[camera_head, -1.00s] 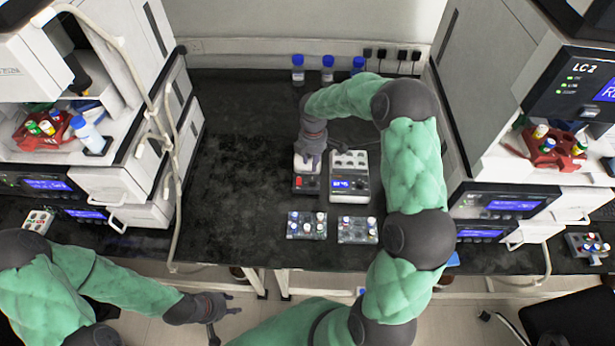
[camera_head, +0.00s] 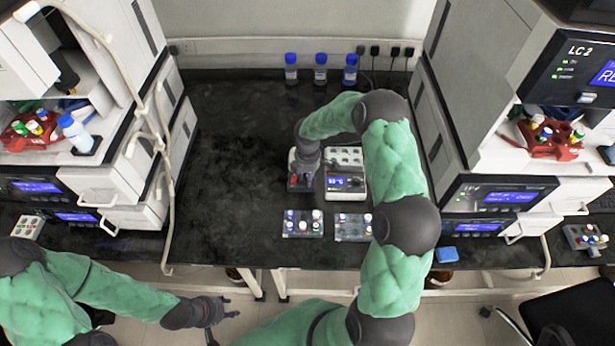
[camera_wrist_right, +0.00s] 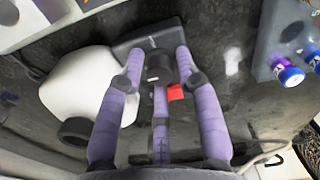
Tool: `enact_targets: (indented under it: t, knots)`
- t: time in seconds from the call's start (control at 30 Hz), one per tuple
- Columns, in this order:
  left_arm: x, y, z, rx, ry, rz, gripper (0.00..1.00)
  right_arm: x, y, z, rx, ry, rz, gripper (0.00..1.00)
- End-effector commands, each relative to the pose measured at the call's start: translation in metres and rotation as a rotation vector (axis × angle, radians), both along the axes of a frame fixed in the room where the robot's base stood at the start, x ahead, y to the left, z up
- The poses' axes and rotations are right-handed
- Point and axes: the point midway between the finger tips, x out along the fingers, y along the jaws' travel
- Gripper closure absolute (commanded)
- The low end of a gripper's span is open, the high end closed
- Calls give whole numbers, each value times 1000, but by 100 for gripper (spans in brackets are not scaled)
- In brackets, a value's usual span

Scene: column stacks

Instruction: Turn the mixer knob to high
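The mixer (camera_head: 298,187) stands on the dark bench, mostly hidden under my right gripper (camera_head: 305,166) in the head view. The right wrist view shows its white body (camera_wrist_right: 85,88), dark base and a red switch (camera_wrist_right: 175,93). The round black knob (camera_wrist_right: 159,68) has a small light mark. My right gripper (camera_wrist_right: 159,58) has its purple fingers spread around the knob, with gaps apparent at the sides; contact cannot be told. My left gripper (camera_head: 225,307) is open and empty, low in front of the bench.
A heating block with a lit display (camera_head: 345,183) stands close right of the mixer. Two vial racks (camera_head: 303,224) (camera_head: 353,228) lie in front. Blue-capped bottles (camera_head: 320,70) stand at the back. Instrument stacks flank both sides. The bench left of the mixer is clear.

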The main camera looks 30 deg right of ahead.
Motion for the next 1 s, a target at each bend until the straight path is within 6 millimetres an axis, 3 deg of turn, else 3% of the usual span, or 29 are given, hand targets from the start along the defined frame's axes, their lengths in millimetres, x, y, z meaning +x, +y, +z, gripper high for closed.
enact_targets:
  t: [0.2, 0.3, 0.33, 0.73, 1.0]
  knots:
    - [0, 0, 0, 0, 0, 0, 60, 0, 0, 0, 0, -1, 0, 69]
    - [0, 0, 0, 0, 0, 0, 60, 0, 0, 0, 0, -1, 0, 97]
    - [0, 0, 0, 0, 0, 0, 60, 0, 0, 0, 0, -1, 0, 100]
    - [0, 0, -1, 0, 0, 0, 60, 0, -1, 0, -1, -1, -26, 100]
    - [0, 0, -6, 0, 0, 0, 60, 1, -2, 0, -2, -3, -169, 100]
